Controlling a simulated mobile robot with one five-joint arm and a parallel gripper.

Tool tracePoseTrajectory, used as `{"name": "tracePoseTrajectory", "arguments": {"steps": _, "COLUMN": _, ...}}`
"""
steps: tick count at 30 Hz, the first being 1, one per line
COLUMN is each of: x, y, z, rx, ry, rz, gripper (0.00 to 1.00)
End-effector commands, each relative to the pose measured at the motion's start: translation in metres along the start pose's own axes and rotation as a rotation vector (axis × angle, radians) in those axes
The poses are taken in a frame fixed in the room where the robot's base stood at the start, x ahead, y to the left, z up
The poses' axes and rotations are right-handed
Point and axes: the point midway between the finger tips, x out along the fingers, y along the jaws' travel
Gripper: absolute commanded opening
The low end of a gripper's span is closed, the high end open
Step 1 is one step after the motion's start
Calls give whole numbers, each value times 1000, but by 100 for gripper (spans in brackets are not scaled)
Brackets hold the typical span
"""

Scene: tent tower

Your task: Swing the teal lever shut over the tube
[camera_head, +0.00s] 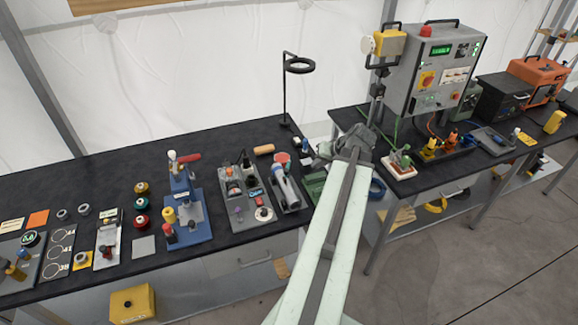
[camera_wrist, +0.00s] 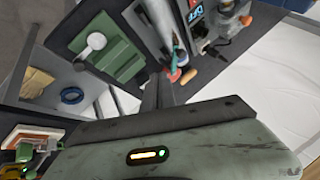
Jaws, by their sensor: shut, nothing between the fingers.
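The tube (camera_head: 287,190) is a pale grey cylinder lying along a dark fixture plate on the black bench in the head view, left of my arm. A small teal piece, which looks like the lever (camera_head: 277,169), shows at the tube's far end; its exact angle is too small to tell. In the wrist view the tube (camera_wrist: 160,22) is at the top, with the teal lever (camera_wrist: 174,61) near its lower end, beside a red round part. My gripper (camera_head: 323,156) is shut and empty, to the right of the fixture and apart from it. Its fingertips are hard to make out.
A green block with a white knob (camera_wrist: 112,50) stands next to the tube fixture. A tall black ring stand (camera_head: 285,95) rises behind. A grey control box (camera_head: 437,70) stands on the right bench. A gap separates the two benches.

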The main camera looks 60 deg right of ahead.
Motion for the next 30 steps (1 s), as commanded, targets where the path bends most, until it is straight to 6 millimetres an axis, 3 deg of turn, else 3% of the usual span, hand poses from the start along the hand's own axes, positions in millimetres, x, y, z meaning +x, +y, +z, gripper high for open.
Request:
{"name": "tracePoseTrajectory", "arguments": {"steps": 5, "x": 8, "y": 6, "z": 2, "rx": 5, "ry": 3, "rz": 3, "gripper": 0}}
{"name": "tracePoseTrajectory", "arguments": {"steps": 19, "x": 106, "y": 13, "z": 2, "rx": 9, "ry": 6, "rz": 6, "gripper": 0}}
{"name": "tracePoseTrajectory", "arguments": {"steps": 24, "x": 109, "y": -16, "z": -1, "rx": 11, "ry": 6, "rz": 6, "gripper": 0}}
{"name": "tracePoseTrajectory", "arguments": {"steps": 30, "x": 114, "y": -26, "z": -2, "rx": 12, "ry": 7, "rz": 7, "gripper": 0}}
